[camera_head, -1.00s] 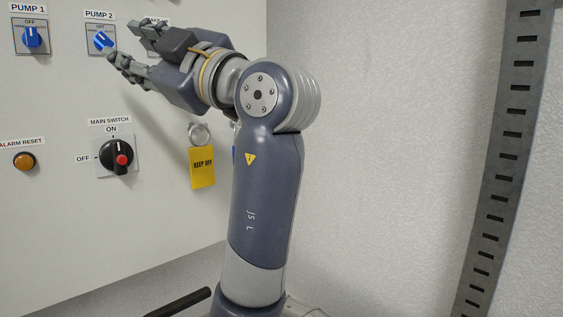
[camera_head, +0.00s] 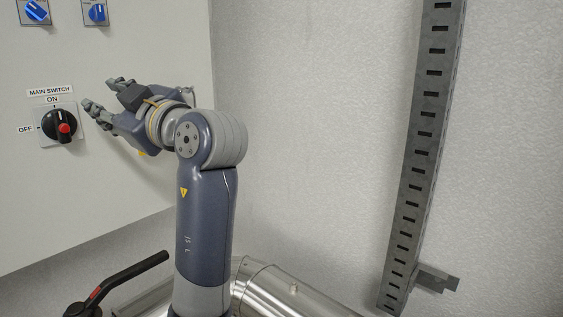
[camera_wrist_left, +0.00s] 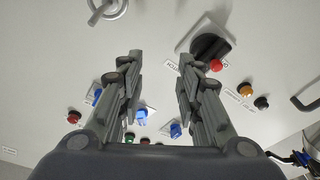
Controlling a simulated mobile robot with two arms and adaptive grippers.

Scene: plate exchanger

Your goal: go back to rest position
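My left gripper (camera_head: 104,97) is open and empty in the head view, in front of the panel and just right of the main switch. In the left wrist view its two fingers (camera_wrist_left: 158,75) stand apart with nothing between them. The main switch (camera_head: 60,126) is a black knob with a red centre, its label ON above and OFF at its left. It also shows in the left wrist view (camera_wrist_left: 207,47). I cannot tell whether the fingers touch the panel, but they look clear of it. My right gripper is not in view.
The white panel (camera_head: 120,210) carries blue knobs (camera_head: 36,11) at the top. A black-handled lever (camera_head: 128,275) and a metal pipe (camera_head: 285,290) lie low in front. A slotted metal rail (camera_head: 415,150) runs up the wall at right. The wall between is bare.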

